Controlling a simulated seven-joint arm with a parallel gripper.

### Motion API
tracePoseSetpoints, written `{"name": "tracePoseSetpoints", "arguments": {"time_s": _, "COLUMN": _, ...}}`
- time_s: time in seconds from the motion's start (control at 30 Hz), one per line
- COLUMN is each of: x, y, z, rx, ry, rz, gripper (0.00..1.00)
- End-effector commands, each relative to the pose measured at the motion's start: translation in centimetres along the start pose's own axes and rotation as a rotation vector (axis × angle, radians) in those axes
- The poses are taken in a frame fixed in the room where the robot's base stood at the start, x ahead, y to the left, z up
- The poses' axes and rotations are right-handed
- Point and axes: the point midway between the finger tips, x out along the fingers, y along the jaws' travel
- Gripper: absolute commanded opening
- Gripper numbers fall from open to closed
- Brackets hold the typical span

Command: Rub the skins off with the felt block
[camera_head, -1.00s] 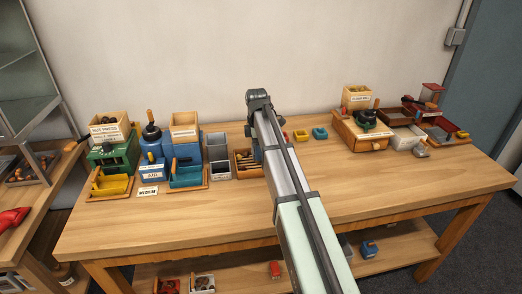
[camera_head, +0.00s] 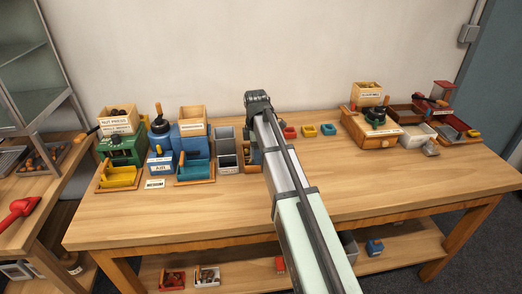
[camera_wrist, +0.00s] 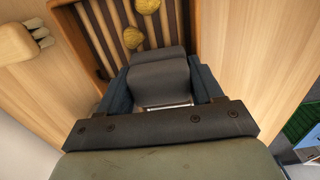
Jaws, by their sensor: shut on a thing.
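My gripper (camera_wrist: 158,82) is shut on a grey block (camera_wrist: 160,70), which looks like the felt block. In the wrist view the block is over the near part of a wooden tray (camera_wrist: 68,32) with dark grooves between pale slats. Two tan, rough-looking nuts (camera_wrist: 132,38) (camera_wrist: 147,6) lie on the slats just beyond the block. I cannot tell whether the block touches the slats or has a nut under it. In the head view my arm hides the gripper tips, the block and most of the tray.
A pale wooden piece with bristles (camera_wrist: 24,42) lies left of the tray. Grey bins (camera_head: 226,150) and the blue machine (camera_head: 190,145) stand left of my arm. Small red, yellow and teal trays (camera_head: 309,131) stand to its right. The table's front is clear.

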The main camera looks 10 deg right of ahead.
Motion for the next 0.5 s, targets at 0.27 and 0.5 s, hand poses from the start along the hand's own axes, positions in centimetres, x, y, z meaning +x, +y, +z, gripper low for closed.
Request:
{"name": "tracePoseSetpoints", "arguments": {"time_s": 0.27, "x": -2.4, "y": -0.5, "z": -1.2, "rx": -0.001, "ry": 0.009, "rz": -0.008, "gripper": 0.27}}
{"name": "tracePoseSetpoints", "arguments": {"time_s": 0.5, "x": -4.5, "y": -0.3, "z": -1.1, "rx": 0.0, "ry": 0.007, "rz": -0.006, "gripper": 0.27}}
